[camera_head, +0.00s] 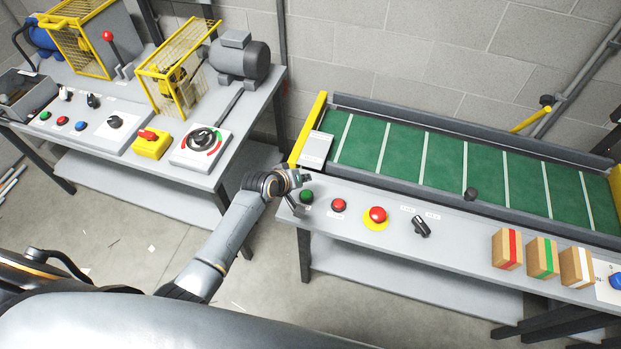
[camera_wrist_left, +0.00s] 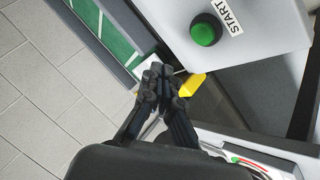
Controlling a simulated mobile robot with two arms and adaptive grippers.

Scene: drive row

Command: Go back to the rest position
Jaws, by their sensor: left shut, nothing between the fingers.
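My left arm reaches forward from the lower left in the head view. My left gripper (camera_head: 300,198) is at the left end of the right-hand bench, close to the green start button (camera_head: 306,196). In the left wrist view the gripper (camera_wrist_left: 158,80) is shut with nothing between its fingers. The green button (camera_wrist_left: 205,30), beside a START label (camera_wrist_left: 228,17), is apart from the fingertips in that view. My right gripper is not in view.
The right-hand bench holds a red button (camera_head: 339,205), a red emergency button (camera_head: 377,214), a black switch (camera_head: 421,227) and boxes with red, green and white stripes (camera_head: 507,249). A green conveyor (camera_head: 400,152) runs behind. A machine bench (camera_head: 200,178) stands left, with a floor gap between.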

